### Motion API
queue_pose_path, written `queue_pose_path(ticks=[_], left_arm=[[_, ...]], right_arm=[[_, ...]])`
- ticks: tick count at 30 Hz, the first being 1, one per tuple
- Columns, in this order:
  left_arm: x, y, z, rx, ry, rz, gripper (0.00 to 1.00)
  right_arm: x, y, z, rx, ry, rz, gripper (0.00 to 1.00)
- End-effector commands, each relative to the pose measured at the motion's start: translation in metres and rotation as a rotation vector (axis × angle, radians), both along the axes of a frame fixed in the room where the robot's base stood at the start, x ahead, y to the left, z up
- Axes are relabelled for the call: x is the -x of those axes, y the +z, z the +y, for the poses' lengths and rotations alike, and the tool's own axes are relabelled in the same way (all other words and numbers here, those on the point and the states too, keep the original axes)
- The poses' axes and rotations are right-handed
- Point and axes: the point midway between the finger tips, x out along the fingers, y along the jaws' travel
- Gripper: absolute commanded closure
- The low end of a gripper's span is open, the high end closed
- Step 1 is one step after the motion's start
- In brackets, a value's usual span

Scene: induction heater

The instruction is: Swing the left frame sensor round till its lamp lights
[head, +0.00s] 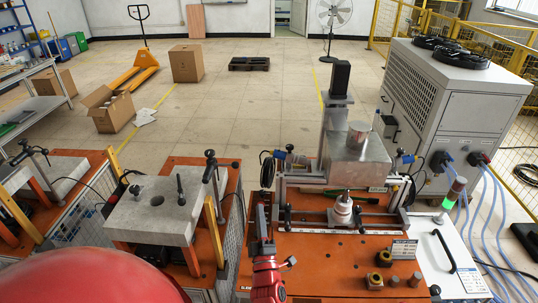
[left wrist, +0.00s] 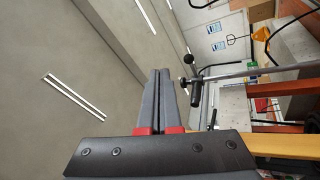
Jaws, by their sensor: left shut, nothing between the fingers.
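The left frame sensor (head: 279,154) is a small dark block with a bluish part, at the upper left corner of the heater's metal frame (head: 300,180). I cannot make out whether its lamp is lit. A similar sensor (head: 406,158) sits at the frame's right side. My left gripper (head: 262,208) points away from me, below and left of the left sensor and apart from it in the picture. In the left wrist view its grey fingers (left wrist: 160,72) are together with nothing between them. My right gripper is not in view.
A clamp post (head: 212,166) rises by the grey slab at left; a dark-knobbed post (left wrist: 235,77) shows beside my fingers.

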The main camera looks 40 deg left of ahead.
Motion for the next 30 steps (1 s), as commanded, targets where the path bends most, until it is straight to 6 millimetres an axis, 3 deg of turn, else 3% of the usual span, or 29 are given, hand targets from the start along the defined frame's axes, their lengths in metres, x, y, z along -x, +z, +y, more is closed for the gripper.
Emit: queue_pose_path(ticks=[1, 3, 7, 11, 15, 21, 30], left_arm=[[-0.009, -0.014, 0.025, 0.168, -0.016, -0.017, 1.00], [-0.025, -0.035, 0.050, 0.440, -0.066, -0.061, 1.00], [-0.052, -0.055, 0.080, 0.957, -0.186, -0.224, 1.00], [-0.074, -0.042, 0.089, 1.385, -0.334, -0.402, 1.00], [-0.085, -0.010, 0.092, 1.686, -0.479, -0.535, 1.00], [-0.088, 0.018, 0.090, 1.866, -0.584, -0.602, 1.00], [-0.113, 0.018, 0.095, 1.880, -0.592, -0.599, 1.00]], right_arm=[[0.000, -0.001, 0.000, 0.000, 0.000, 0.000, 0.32], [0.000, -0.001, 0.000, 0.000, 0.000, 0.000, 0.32], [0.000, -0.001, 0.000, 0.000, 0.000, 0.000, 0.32], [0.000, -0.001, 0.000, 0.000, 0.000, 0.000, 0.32], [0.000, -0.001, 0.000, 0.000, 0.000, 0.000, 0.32], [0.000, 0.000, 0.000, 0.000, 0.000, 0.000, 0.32], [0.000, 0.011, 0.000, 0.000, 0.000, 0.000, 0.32]])
